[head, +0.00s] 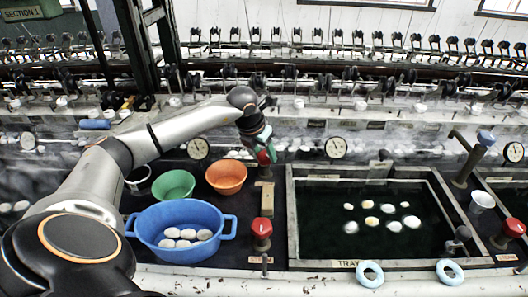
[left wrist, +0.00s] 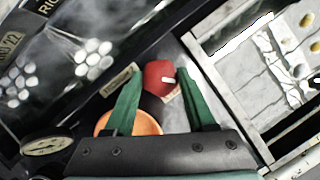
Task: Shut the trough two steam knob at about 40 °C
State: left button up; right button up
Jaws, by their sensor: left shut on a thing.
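A red knob (left wrist: 160,76) with a white mark sits between the two green fingers of my left gripper (left wrist: 160,85) in the left wrist view. The gripper is shut on this knob. A round white gauge (head: 336,147) is behind the trough (head: 290,215), and another gauge (head: 198,148) is to the left; their readings are too small to tell. My right gripper is not in view.
A blue tub (head: 146,222) with pale cocoons, a green bowl (head: 173,184) and an orange bowl (head: 227,177) stand on the left. Another red knob (head: 262,228) stands by the trough's left front. Steam drifts along the back. Two blue rings (head: 370,274) lie at the front edge.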

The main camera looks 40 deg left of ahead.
pick_arm(q)
grip_shut()
jog(key=m+h+b, duration=0.1)
jog(key=m, duration=0.2)
jog(key=shift+a+m, duration=0.1)
jog(key=shift+m, duration=0.2)
jog(key=m+h, duration=0.1)
jog(key=m, duration=0.1)
jog(key=m+h, duration=0.1)
jog(key=m, duration=0.1)
jog(key=shift+a+m+g, duration=0.1)
jog(key=shift+m+g, duration=0.2)
jog(key=o, duration=1.2)
grip_release()
jog(key=shift+c, duration=0.2)
jog(key=v, duration=1.2)
jog(key=shift+a+r, duration=0.2)
jog(key=shift+r, duration=0.1)
